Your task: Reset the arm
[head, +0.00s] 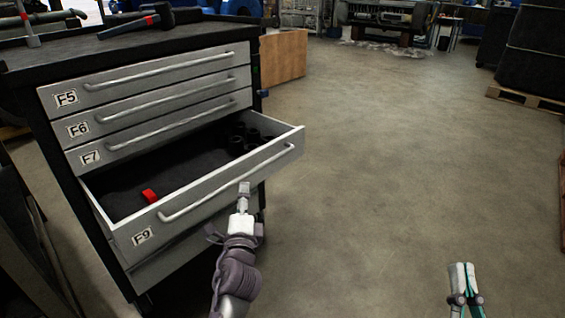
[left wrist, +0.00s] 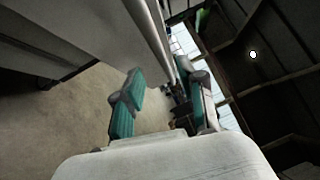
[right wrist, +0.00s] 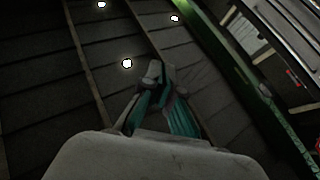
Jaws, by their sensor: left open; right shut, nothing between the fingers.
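My left gripper (head: 243,190) reaches up to the front of the open drawer (head: 205,189), close to its long handle (head: 190,209). In the left wrist view its teal-padded fingers (left wrist: 160,98) are apart, and the handle bar (left wrist: 150,35) runs toward the right finger. I cannot tell whether the bar lies between them or touches one. My right gripper (head: 463,270) is at the lower right over open floor. In the right wrist view its fingertips (right wrist: 157,75) meet with nothing between them.
The grey tool cabinet (head: 150,95) stands at left, its upper drawers F5 to F7 shut. The open drawer holds a red item (head: 149,196) and several black sockets (head: 243,141). A hammer (head: 137,22) lies on top. Floor (head: 400,150) at right is clear.

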